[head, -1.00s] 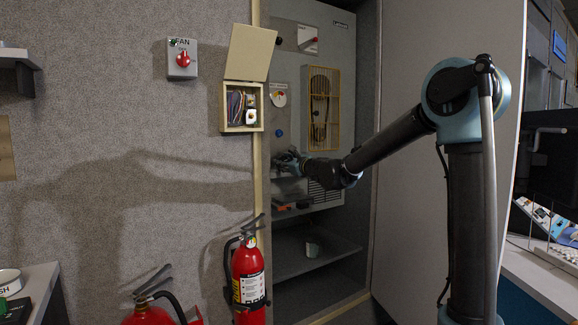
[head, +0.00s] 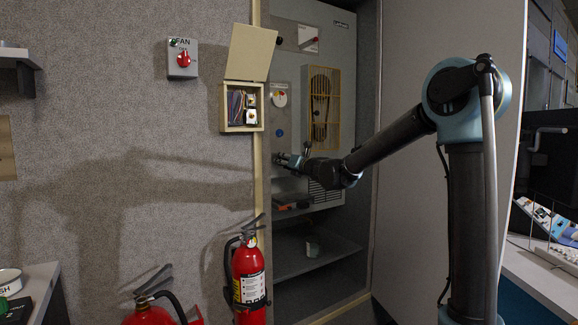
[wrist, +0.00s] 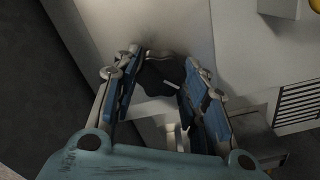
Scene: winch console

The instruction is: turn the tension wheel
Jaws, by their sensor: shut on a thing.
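The tension wheel (wrist: 160,76) appears to be the dark, lobed knob with a pale mark on the grey cabinet's face in the wrist view. My gripper (wrist: 161,88) has its two blue-padded fingers on either side of this wheel, shut on it. In the head view my gripper (head: 283,158) reaches into the open cabinet (head: 340,80) from the right, at the panel's lower left. The wheel itself is hidden behind the fingers there.
A blue knob (head: 279,133) and a round gauge (head: 279,98) sit above my gripper. An open fuse box (head: 242,128) is on the wall to the left. A shelf (head: 300,262) lies below. A red extinguisher (head: 249,283) stands in front.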

